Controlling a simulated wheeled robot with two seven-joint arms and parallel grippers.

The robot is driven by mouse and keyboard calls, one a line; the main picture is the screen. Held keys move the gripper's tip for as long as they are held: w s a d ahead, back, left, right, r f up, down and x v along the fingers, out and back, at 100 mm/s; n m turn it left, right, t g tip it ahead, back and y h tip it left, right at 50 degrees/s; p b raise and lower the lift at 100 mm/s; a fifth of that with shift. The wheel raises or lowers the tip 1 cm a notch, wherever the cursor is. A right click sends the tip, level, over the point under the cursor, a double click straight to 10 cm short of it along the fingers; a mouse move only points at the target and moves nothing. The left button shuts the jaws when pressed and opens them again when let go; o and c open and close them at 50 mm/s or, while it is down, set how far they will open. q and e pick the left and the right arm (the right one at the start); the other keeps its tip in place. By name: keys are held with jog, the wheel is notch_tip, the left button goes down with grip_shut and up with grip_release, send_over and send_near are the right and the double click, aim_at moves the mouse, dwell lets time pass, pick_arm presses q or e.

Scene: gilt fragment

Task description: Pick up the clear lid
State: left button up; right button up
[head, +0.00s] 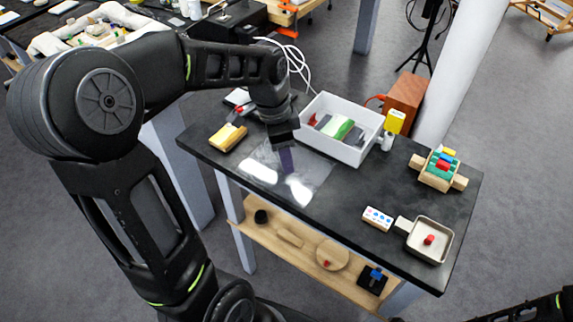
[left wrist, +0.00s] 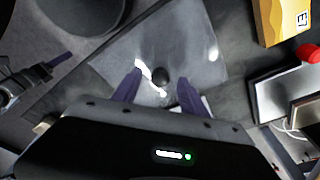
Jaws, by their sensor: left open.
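The clear lid (head: 301,176) is a flat see-through sheet with bright glare spots, lying on the dark table. In the left wrist view the lid (left wrist: 190,50) lies below my gripper, with a small dark round knob (left wrist: 160,77) on it. My left gripper (head: 287,160) hangs over the lid in the head view. In the left wrist view its purple fingers (left wrist: 158,92) are spread apart on either side of the knob, with nothing held. I cannot tell whether the fingers touch the lid. My right gripper does not show; only part of that arm is at the lower right.
A white bin (head: 365,155) with several items stands behind the lid. A yellow box (head: 227,137) lies to its left. A small tray (head: 447,240) with a red piece, a card (head: 377,218) and a wooden block toy (head: 438,180) are to the right. The table (head: 340,215) is bare between.

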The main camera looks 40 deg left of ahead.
pick_arm(q)
jog(key=shift+f, duration=0.5)
jog(key=shift+c, duration=0.5)
grip_shut()
